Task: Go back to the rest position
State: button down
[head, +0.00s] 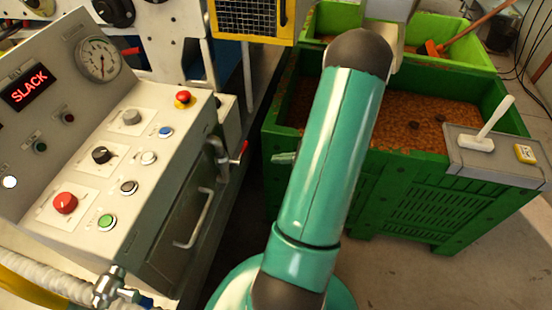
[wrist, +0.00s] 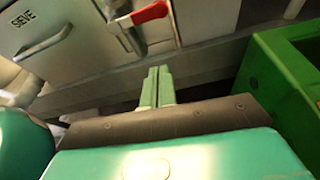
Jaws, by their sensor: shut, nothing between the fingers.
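My gripper (wrist: 157,87) shows in the wrist view with its two pale green fingers pressed together and nothing between them. In the head view only a fingertip part of my gripper (head: 284,158) shows, left of my green arm, which hides the rest. In the wrist view the gripper points toward the red-handled valve (wrist: 148,14) on the control cabinet, apart from it as far as I can tell.
The control cabinet (head: 160,225) stands at left, with buttons, a gauge (head: 97,58) and a red "SLACK" display (head: 25,88).

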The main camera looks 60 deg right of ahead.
jog(key=shift+w, duration=0.1)
dwell(0.4)
jog(key=w+a+r+n+g+y, duration=0.1)
jog(key=w+a+r+n+g, duration=0.35)
jog(key=a+r+n, duration=0.45)
jog(key=w+a+r+n+g+y, duration=0.1)
jog(key=w+a+r+n+g, duration=0.2)
jog(key=a+r+n+g, duration=0.55)
jog(key=s+a+r+n+t+h, duration=0.2)
jog(key=a+r+n+h, duration=0.1)
jog(key=a+r+n, duration=0.2)
jog(key=s+a+r+n+t+h, duration=0.3)
jog(key=a+r+n+h, duration=0.1)
jog(key=a+n, duration=0.6)
jog(key=a+r, duration=0.1)
jog(key=a, duration=0.2)
jog(key=shift+s+a+r, duration=0.15)
jog(key=shift+r, duration=0.1)
